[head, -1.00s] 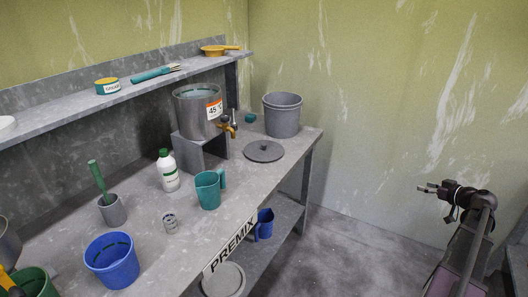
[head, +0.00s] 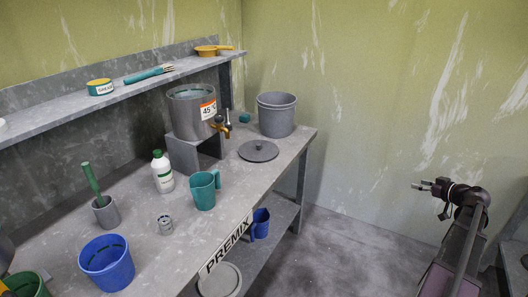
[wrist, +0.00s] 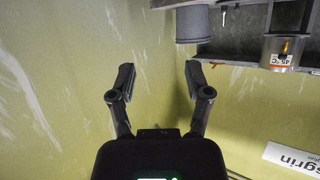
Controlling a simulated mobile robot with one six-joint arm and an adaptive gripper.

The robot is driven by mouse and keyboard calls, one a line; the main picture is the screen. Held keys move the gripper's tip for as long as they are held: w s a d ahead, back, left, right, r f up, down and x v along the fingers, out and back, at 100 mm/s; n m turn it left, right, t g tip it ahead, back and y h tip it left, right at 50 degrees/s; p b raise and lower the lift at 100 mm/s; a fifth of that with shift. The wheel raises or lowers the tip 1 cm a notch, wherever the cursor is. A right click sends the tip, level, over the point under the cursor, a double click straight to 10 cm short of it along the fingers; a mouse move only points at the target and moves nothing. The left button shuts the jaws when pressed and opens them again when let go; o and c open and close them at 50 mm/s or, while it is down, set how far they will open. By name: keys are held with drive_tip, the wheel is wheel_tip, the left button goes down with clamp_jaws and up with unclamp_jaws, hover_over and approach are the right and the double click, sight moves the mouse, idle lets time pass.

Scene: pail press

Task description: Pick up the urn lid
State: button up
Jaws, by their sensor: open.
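The urn lid (head: 258,151) is a flat grey disc with a small knob. It lies on the bench top in front of the grey bucket, right of the urn. The steel urn (head: 193,109) with a 45 °C label and a tap stands on a grey stand, and its top looks uncovered. The urn also shows in the wrist view (wrist: 281,52). My gripper (head: 424,185) is at the right of the head view, well away from the bench. In the wrist view its two fingers (wrist: 158,80) are spread apart with nothing between them.
A grey bucket (head: 277,114) stands behind the lid. A teal jug (head: 204,190), white bottle (head: 162,172) and blue pail (head: 107,262) stand on the bench (head: 145,215). A shelf (head: 130,88) runs above it. The floor between bench and arm is clear.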

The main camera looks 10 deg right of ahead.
drive_tip(key=w+a+f+g+p, duration=0.1)
drive_tip(key=a+f+g, duration=0.15)
drive_tip(key=a, duration=0.75)
drive_tip(key=w+a+f+g+y+p, duration=0.1)
drive_tip(key=a+g, duration=0.2)
drive_tip(key=a, duration=0.7)
drive_tip(key=w+a+f+g+p, duration=0.1)
drive_tip(key=a+f+g, duration=0.15)
drive_tip(key=a, duration=0.75)
drive_tip(key=s+a+m+g+h+p, duration=0.1)
drive_tip(key=s+a, duration=0.4)
drive_tip(key=a, duration=0.5)
drive_tip(key=s+a+m+g+h+p, duration=0.1)
drive_tip(key=s+a+g+h, duration=0.3)
drive_tip(key=a, duration=0.6)
drive_tip(key=shift+s+a+m+p, duration=0.3)
drive_tip(key=shift+s, duration=0.85)
drive_tip(key=shift+f, duration=0.1)
drive_tip(key=shift+c, duration=0.5)
